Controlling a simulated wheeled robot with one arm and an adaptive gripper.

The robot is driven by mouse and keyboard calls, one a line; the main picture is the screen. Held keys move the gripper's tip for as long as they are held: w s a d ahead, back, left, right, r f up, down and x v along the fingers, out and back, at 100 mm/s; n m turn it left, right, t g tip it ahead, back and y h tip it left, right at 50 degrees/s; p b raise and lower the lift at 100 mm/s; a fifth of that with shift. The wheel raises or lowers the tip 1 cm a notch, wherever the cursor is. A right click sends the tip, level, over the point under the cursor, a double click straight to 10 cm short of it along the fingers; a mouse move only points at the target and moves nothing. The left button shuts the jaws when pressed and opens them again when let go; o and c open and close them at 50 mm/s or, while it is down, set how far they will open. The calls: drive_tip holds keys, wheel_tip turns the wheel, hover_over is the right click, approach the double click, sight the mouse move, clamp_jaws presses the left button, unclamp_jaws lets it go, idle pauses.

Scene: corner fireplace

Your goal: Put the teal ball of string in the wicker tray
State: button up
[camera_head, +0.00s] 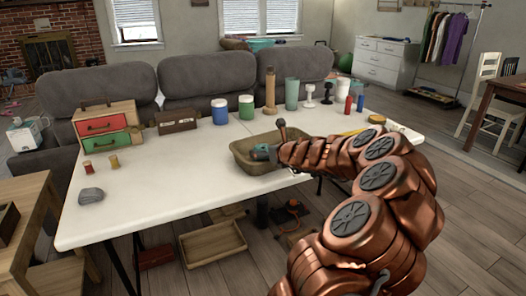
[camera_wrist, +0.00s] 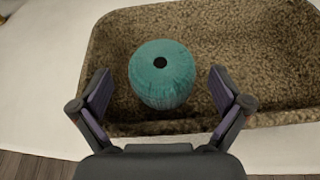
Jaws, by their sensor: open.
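The teal ball of string (camera_wrist: 162,85) is a rounded spool with a dark hole in its top. In the wrist view it is inside the outline of the brown wicker tray (camera_wrist: 285,55), near the tray's near wall. The tray stands on the white table in the head view (camera_head: 240,158). My gripper (camera_wrist: 160,90) is open, with one finger on each side of the ball and a visible gap to each. In the head view my gripper (camera_head: 268,153) is low over the tray and hides part of it; the ball's underside is hidden.
The white table (camera_head: 160,190) has clear room left of the tray. Behind stand a blue jar (camera_head: 220,112), a green jar (camera_head: 246,108), a wooden bottle (camera_head: 270,92) and a teal cup (camera_head: 292,95). A drawer box (camera_head: 105,128) and grey stone (camera_head: 91,195) are at left.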

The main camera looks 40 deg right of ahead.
drive_tip(key=v, duration=0.9)
drive_tip(key=shift+s, duration=0.1)
